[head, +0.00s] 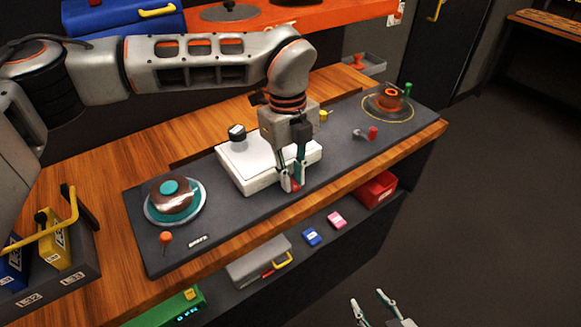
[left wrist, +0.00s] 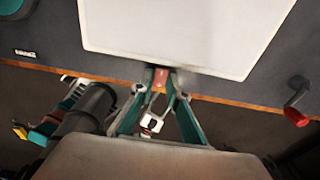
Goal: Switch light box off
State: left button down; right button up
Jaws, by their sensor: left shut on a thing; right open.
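The light box (head: 240,170) is a flat white box on the dark panel (head: 215,222). Its pale top also fills the upper middle of the left wrist view (left wrist: 185,35); I cannot tell whether it is lit. My left gripper (head: 291,184) points down at the box's front edge. Its fingertips are shut on a small red switch tip (left wrist: 161,77), mostly hidden between them; it shows as a bit of red in the head view (head: 296,187). My right gripper (head: 374,305) is open and empty, low in front of the panel, apart from everything.
A trackball (head: 172,196) and an orange-tipped lever (head: 166,238) are on the panel's left. A red-tipped lever (head: 372,133) and an orange round device (head: 389,101) are on its right.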

aim_at(296, 187)
pick_arm(q)
jog(key=shift+s+d+t+y, duration=0.2)
jog(key=shift+t+y, duration=0.4)
jog(key=shift+t, duration=0.2)
jog(key=c, duration=2)
grip_release()
jog(key=shift+o, duration=0.2)
notch_tip(296, 187, up, 12)
jog(key=shift+s+d, duration=0.2)
jog(key=shift+s, duration=0.2)
